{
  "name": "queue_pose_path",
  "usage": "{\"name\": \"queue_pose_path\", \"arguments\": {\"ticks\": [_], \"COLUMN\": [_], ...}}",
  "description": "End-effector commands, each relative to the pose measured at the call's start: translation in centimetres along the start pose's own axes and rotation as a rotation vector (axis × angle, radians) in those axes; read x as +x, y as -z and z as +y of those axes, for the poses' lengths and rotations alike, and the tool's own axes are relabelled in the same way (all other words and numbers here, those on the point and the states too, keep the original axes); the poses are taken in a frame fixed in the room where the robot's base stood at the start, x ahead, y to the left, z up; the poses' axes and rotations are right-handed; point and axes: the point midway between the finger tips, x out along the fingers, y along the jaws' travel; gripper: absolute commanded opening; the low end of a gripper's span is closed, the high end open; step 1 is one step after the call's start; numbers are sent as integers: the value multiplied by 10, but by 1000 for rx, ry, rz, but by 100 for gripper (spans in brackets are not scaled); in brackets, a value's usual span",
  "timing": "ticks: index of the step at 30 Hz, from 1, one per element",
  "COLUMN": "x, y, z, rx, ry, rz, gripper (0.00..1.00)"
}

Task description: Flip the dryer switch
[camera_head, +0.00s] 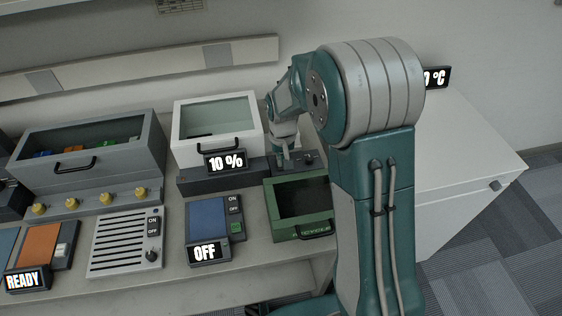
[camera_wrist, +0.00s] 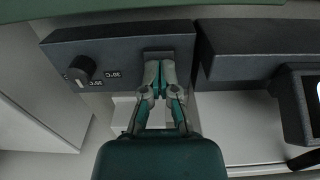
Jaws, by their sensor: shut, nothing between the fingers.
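My gripper (camera_head: 283,152) is shut and empty, reaching down at a dark box (camera_head: 310,160) just right of the white glass-lidded box. In the wrist view, my fingertips (camera_wrist: 160,64) meet in front of a small lighter plate on the dark box (camera_wrist: 115,48); I cannot tell whether they touch it. A dark knob (camera_wrist: 82,69) with temperature labels is left of my fingers.
The white box (camera_head: 216,103) has a display (camera_head: 227,161) reading 10 %. A slotted white panel (camera_head: 125,243) and a grey lidded case (camera_head: 150,150) are left. My arm hides the bench's right part.

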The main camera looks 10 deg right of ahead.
Motion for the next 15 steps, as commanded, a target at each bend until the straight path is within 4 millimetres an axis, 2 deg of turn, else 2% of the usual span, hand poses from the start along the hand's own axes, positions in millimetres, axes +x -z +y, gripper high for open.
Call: {"name": "queue_pose_path", "arguments": {"ticks": [15], "x": [-31], "y": [0], "z": [0], "rx": [0], "ry": [0], "rz": [2], "gripper": [0]}}
